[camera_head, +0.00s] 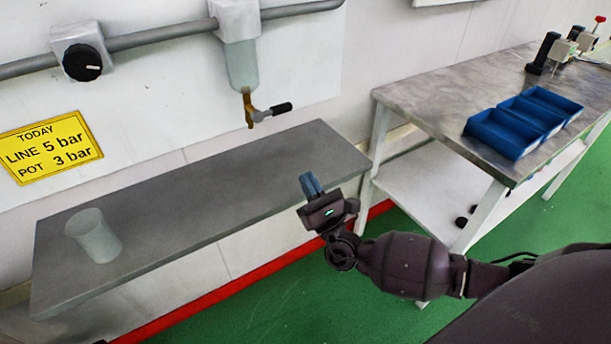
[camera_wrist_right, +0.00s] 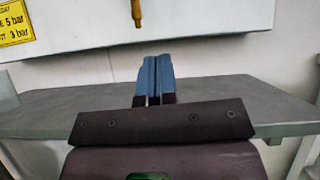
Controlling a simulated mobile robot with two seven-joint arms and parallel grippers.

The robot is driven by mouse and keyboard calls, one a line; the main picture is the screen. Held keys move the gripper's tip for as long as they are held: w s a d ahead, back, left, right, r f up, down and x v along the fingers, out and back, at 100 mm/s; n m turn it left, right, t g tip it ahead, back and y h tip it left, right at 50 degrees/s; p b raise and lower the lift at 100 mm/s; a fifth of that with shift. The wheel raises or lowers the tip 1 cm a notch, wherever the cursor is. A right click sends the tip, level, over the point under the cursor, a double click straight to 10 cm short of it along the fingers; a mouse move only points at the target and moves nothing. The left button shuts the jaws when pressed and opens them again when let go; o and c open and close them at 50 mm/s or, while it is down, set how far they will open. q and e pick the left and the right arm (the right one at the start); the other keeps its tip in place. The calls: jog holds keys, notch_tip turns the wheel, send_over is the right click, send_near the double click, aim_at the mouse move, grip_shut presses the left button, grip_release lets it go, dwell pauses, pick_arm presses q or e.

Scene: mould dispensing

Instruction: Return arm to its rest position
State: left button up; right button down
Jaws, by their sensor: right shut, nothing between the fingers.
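My right gripper (camera_head: 310,184) has blue fingers and is held over the front edge of the grey shelf, near its right end. Its arm comes in from the right in the head view. In the right wrist view the two blue fingers (camera_wrist_right: 155,80) are together with nothing between them. The left gripper does not show in either view.
A translucent cup (camera_head: 94,236) stands on the left of the grey shelf (camera_head: 215,185). A dispenser with a brass tap (camera_head: 249,108) hangs above the shelf. A yellow sign (camera_head: 50,147) and black knob (camera_head: 83,62) are on the wall. Blue bins (camera_head: 515,128) sit on the right table (camera_head: 450,85).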

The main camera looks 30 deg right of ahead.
dwell(0.4)
jog(key=s+d+f+m+g+h+p, duration=0.1)
jog(key=s+d+f+m+g+h, duration=0.15)
jog(key=s+f+m+g, duration=0.5)
jog(key=s+d+f+m+g+h+p, duration=0.1)
jog(key=s+f+m+g+h, duration=0.3)
jog(key=m, duration=0.7)
jog(key=s+a+f+m+g+y, duration=0.1)
jog(key=s+m+y, duration=0.1)
jog(key=s+m, duration=0.5)
jog(key=s+a+f+m+g+y+p, duration=0.1)
jog(key=s+f+m+y, duration=0.1)
jog(key=s+m, duration=0.5)
jog(key=m, duration=0.4)
jog(key=shift+a+f+y, duration=0.3)
jog(key=shift+a+y, duration=0.05)
jog(key=shift+a, duration=0.05)
